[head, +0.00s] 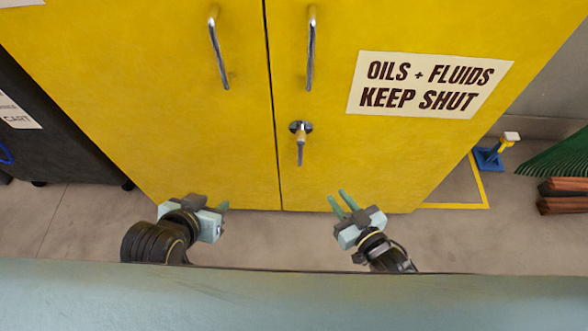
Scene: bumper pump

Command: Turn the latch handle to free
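The latch handle (300,146) is a small metal lever on a round dark base. It sits on the right door of the yellow cabinet (200,130), close to the seam, and points down. My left gripper (224,207) is low in front of the left door, apart from the latch; its fingers overlap in this view. My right gripper (340,201) is below and right of the latch, with its two green fingers apart and nothing between them. Neither gripper touches the latch handle.
Two upright bar handles, left (218,50) and right (311,48), are above the latch. A sign (430,84) reads "OILS + FLUIDS KEEP SHUT". A dark cart (55,140) stands at left. A blue and yellow stand (492,154) and a green bristled thing (560,155) are at right.

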